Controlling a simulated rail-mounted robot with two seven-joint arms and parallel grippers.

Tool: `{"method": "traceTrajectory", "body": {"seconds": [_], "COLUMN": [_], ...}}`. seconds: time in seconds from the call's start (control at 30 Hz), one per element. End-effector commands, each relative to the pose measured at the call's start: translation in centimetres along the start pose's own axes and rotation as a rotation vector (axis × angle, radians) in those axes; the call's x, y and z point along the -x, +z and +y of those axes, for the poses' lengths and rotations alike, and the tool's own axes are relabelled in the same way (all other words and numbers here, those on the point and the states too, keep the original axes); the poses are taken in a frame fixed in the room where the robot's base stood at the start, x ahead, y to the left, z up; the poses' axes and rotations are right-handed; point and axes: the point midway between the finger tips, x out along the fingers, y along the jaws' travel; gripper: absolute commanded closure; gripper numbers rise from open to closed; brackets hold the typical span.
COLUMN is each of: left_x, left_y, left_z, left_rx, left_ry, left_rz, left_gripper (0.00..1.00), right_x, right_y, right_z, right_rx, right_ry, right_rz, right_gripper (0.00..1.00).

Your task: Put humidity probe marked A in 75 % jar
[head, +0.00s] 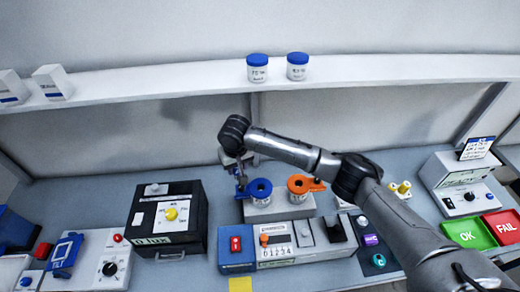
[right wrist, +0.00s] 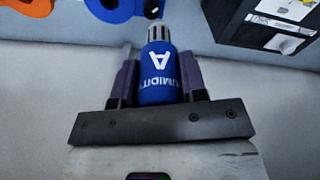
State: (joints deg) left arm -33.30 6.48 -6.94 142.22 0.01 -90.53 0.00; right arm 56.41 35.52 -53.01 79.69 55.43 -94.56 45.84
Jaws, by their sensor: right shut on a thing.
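The humidity probe marked A (right wrist: 160,75) is blue with a white A and the word humidity, and has a grey slotted tip. My right gripper (right wrist: 158,88) is shut on its blue body. In the head view the right gripper (head: 241,183) hangs just left of a blue ring (head: 258,188) on a pale block; the probe is too small to make out there. Two white jars with blue lids, a left jar (head: 257,73) and a right jar (head: 297,72), stand on the shelf. Their labels are too small to read surely. My left gripper is not in view.
An orange ring (head: 300,184) sits beside the blue one on the pale block (head: 280,210). A black box with a yellow knob (head: 171,214) stands to the left. Green OK (head: 468,234) and red FAIL (head: 503,224) areas lie right.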

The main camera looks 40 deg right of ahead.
Motion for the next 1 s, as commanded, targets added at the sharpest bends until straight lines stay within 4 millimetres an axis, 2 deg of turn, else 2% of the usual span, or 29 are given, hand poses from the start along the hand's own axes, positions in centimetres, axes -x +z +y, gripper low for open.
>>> {"method": "traceTrajectory", "body": {"seconds": [0.03, 0.1, 0.3, 0.4, 0.67, 1.0], "left_x": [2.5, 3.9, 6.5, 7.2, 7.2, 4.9], "left_y": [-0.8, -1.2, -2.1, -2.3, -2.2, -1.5], "left_z": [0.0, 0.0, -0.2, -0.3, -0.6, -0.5], "left_rx": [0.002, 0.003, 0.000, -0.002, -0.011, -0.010], "left_ry": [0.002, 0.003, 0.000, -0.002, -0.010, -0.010], "left_rz": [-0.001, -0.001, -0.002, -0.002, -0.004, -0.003], "left_gripper": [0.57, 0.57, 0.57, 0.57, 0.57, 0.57], "right_x": [0.4, -0.5, -2.9, -3.8, -5.1, -7.2], "right_y": [-0.3, -0.5, -0.1, 0.3, 0.7, 1.0], "right_z": [1.2, 2.7, 6.5, 7.6, 8.7, 8.7], "right_rx": [-0.027, -0.055, -0.112, -0.128, -0.141, -0.141], "right_ry": [0.004, 0.006, 0.014, 0.016, 0.016, 0.016], "right_rz": [-0.010, -0.010, -0.005, -0.003, 0.001, 0.003], "right_gripper": [0.86, 0.86, 0.86, 0.86, 0.86, 0.86]}}
